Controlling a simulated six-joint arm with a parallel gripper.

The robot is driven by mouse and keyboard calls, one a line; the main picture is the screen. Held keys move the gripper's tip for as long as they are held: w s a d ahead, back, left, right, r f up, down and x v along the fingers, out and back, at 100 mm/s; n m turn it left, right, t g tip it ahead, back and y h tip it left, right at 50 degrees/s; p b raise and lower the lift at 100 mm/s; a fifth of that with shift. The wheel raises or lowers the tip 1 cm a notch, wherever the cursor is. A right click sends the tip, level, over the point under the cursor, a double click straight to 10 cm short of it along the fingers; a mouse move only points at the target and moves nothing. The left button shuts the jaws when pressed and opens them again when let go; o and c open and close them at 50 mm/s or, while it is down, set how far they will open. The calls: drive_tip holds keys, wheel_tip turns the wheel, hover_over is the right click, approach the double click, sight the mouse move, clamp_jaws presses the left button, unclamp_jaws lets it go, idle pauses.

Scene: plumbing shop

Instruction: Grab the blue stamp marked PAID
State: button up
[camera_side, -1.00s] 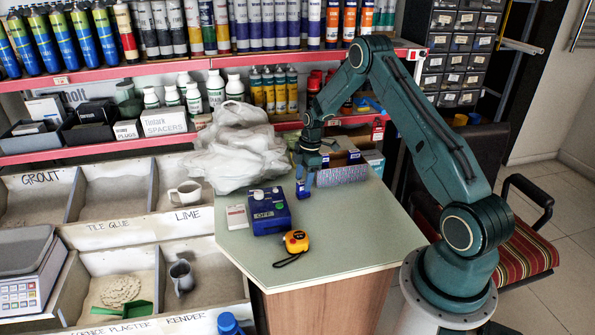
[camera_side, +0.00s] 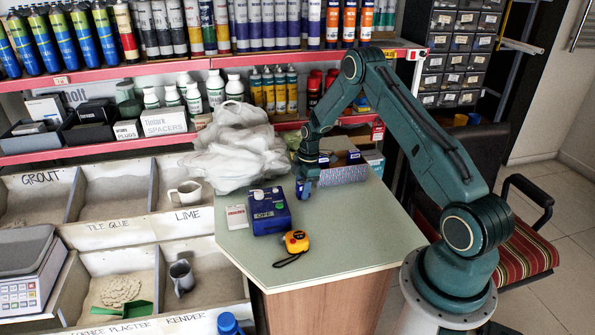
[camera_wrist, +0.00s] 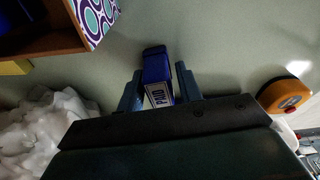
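The blue stamp marked PAID (camera_wrist: 156,68) stands on the green-grey counter (camera_side: 340,225). Its white PAID label faces the wrist camera. My gripper (camera_wrist: 160,88) is open, with one blue-grey finger on each side of the stamp and slim gaps visible; no firm contact shows. In the side view, my gripper (camera_side: 304,178) is low over the counter, pointing down, and the stamp (camera_side: 303,189) shows as a small blue shape at the fingertips. The fingers partly hide it there.
A patterned box (camera_side: 343,175) stands close right of the stamp. White plastic bags (camera_side: 235,160) lie to the left. A blue device (camera_side: 267,212), a white card (camera_side: 236,217) and a yellow tape measure (camera_side: 296,241) are nearer the front. The counter's right front is clear.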

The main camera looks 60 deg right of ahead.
drive_tip(key=c, duration=0.6)
drive_tip(key=shift+r, duration=0.1)
drive_tip(key=shift+c, duration=0.2)
wheel_tip(320, 180, up, 20)
idle(0.8)
